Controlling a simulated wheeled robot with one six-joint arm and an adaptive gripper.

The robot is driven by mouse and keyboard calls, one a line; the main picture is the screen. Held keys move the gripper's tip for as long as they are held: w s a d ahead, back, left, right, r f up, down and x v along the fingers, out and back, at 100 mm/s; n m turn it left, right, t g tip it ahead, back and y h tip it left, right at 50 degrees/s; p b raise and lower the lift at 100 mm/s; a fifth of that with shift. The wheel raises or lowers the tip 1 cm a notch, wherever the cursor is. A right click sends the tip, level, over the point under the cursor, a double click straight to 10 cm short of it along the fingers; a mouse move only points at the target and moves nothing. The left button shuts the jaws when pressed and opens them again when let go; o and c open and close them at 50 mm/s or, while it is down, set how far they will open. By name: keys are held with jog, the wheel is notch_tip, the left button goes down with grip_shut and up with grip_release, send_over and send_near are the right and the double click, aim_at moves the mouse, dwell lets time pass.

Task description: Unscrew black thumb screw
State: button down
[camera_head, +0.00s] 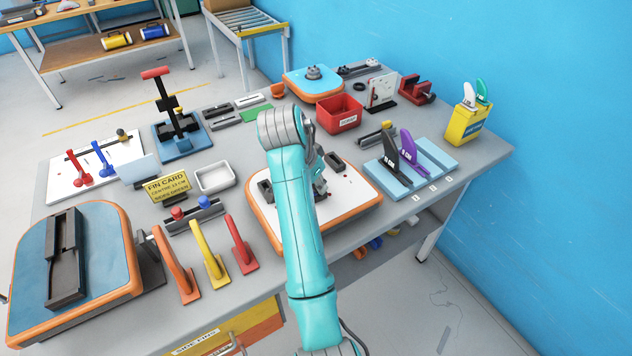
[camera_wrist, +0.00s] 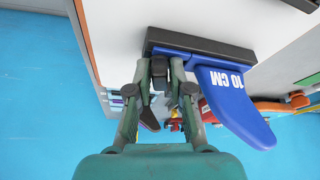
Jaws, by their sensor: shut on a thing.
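My gripper (camera_wrist: 160,72) is shut on the black thumb screw (camera_wrist: 159,78), a small dark piece between the fingertips in the wrist view. The screw is at the edge of a dark fin box (camera_wrist: 215,47) on a white board. A blue fin (camera_wrist: 228,98) marked "10 CM" stands in that box, right beside my right finger. In the head view, my arm covers most of this spot. Only part of my gripper (camera_head: 320,187) shows, low over the white board with an orange rim (camera_head: 350,200). The screw and blue fin are hidden there.
A dark block (camera_head: 265,190) sits on the board's left side. Red, yellow and orange fins (camera_head: 209,255) stand in front left. A red bin (camera_head: 340,114) is behind the board. A light-blue rack (camera_head: 427,160) with black and purple fins stands right. The blue wall bounds the right.

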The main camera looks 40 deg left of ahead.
jog(key=shift+n+y, duration=0.7)
jog(key=shift+n, duration=1)
jog(key=shift+d+n+y, duration=0.15)
jog(key=shift+n+y, duration=0.15)
jog(key=shift+n, duration=0.5)
jog(key=shift+n+g+y, duration=0.3)
jog(key=shift+n, duration=0.6)
jog(key=shift+n+g+y, duration=0.5)
jog(key=shift+n, duration=1.3)
